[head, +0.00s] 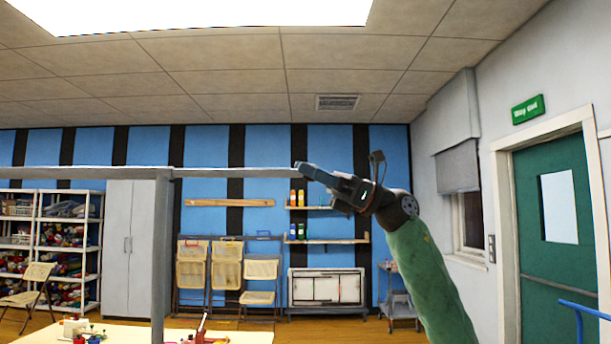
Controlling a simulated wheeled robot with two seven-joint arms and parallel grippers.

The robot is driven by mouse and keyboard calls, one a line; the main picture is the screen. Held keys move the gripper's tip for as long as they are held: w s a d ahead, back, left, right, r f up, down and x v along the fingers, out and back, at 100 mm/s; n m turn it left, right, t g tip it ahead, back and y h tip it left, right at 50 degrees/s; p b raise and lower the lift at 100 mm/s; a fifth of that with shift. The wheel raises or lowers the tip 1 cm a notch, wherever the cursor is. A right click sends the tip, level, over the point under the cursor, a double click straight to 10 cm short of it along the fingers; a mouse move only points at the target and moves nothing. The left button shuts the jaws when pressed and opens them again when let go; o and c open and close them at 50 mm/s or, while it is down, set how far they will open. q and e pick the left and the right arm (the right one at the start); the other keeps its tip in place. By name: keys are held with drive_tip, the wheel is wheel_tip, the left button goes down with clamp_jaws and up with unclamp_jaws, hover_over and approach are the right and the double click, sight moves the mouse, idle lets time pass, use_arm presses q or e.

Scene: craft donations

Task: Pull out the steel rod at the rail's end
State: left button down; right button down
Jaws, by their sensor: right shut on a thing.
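A grey rail (80,172) runs level across the left of the head view, on top of an upright grey post (160,260). The steel rod (235,172) is a slightly thinner bar that runs level from the rail's right end. My right gripper (303,170) comes in from the lower right and is shut on the rod's right end. Its fingers hide the rod's tip. The rod's left end meets the rail near the post; I cannot tell how much of it is inside. My left gripper is not in view.
A table (235,337) with small craft items stands low in front. Shelves (62,245), a grey cabinet (130,245), folding chairs (225,268) and a white cupboard (325,290) line the back wall. A green door (550,230) is at the right. The air around the rod looks clear.

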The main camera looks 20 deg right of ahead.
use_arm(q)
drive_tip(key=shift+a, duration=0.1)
use_arm(e)
drive_tip(key=shift+r, duration=0.1)
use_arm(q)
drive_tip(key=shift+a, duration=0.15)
use_arm(e)
drive_tip(key=c, duration=1.1)
unclamp_jaws()
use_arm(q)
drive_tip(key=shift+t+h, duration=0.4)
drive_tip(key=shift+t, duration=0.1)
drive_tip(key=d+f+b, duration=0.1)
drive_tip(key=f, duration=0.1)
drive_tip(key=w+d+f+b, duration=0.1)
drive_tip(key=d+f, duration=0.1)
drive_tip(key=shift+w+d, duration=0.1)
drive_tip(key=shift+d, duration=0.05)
use_arm(e)
drive_tip(key=v, duration=0.8)
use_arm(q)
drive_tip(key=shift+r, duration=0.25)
